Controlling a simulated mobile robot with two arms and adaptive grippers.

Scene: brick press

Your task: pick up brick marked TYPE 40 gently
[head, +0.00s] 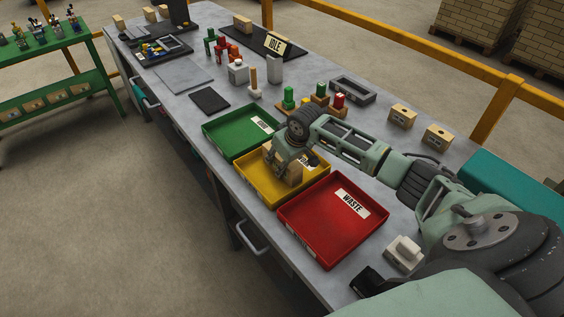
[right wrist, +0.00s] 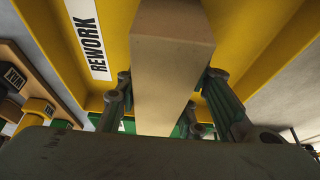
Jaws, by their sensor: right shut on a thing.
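A tan brick (head: 296,172) is held in my right gripper (head: 283,168), at the yellow tray (head: 246,173) marked REWORK. In the right wrist view the brick (right wrist: 172,55) lies between the finger pads, which press on its two long sides. I see no marking on its visible faces. I cannot tell whether it touches the tray floor. Two more tan bricks (head: 403,116) and (head: 437,136) stand on the table at the right, their dark marks too small to read. My left gripper is not in view.
A green tray (head: 226,134) sits left of the yellow one and a red WASTE tray (head: 318,222) right of it.

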